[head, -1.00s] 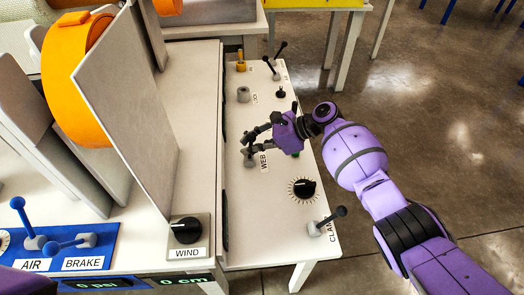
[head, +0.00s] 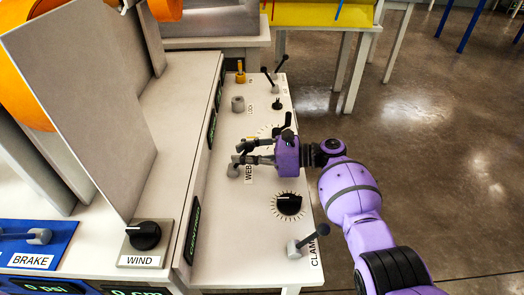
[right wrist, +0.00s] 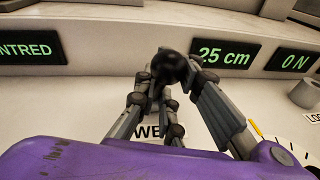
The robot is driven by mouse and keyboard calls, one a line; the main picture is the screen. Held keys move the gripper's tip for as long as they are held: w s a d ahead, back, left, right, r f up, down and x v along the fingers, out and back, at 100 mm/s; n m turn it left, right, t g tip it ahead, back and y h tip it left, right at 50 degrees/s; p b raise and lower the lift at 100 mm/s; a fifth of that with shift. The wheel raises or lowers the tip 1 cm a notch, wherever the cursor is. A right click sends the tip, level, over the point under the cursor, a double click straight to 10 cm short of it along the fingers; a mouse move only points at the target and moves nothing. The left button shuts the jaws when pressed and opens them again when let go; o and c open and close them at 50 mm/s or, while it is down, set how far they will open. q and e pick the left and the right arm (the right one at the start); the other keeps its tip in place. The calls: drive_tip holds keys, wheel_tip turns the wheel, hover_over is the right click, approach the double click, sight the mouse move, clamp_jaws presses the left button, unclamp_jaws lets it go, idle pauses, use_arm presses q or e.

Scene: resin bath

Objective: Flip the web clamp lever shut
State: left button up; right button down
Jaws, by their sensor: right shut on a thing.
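The lever at the WEB label (head: 248,174) stands on a grey base (head: 233,171) on the left side of the white side panel. My right gripper (head: 239,153) reaches in from the right, above this base, shut on the lever. In the right wrist view the lever's black ball knob (right wrist: 168,67) shows between the finger ends. The fingers hide most of the lever's shaft, so its exact tilt is hard to tell. My left gripper is out of view.
A dial (head: 289,204) and a second black lever (head: 309,243) by a CLAMP label stand nearer on the panel. A grey cylinder (head: 237,104) and more small levers stand farther back. Upright displays (right wrist: 225,53) line the panel's left edge. Open floor lies right.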

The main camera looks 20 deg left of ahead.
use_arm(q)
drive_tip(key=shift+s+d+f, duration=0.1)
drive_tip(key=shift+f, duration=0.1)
use_arm(e)
drive_tip(key=shift+s+d+f, duration=0.1)
drive_tip(key=shift+f, duration=0.1)
drive_tip(key=c, duration=1.8)
unclamp_jaws()
drive_tip(key=shift+r, duration=0.1)
drive_tip(key=shift+c, duration=0.2)
drive_tip(key=shift+d, duration=0.2)
drive_tip(key=v, duration=1.1)
drive_tip(key=shift+d, duration=0.35)
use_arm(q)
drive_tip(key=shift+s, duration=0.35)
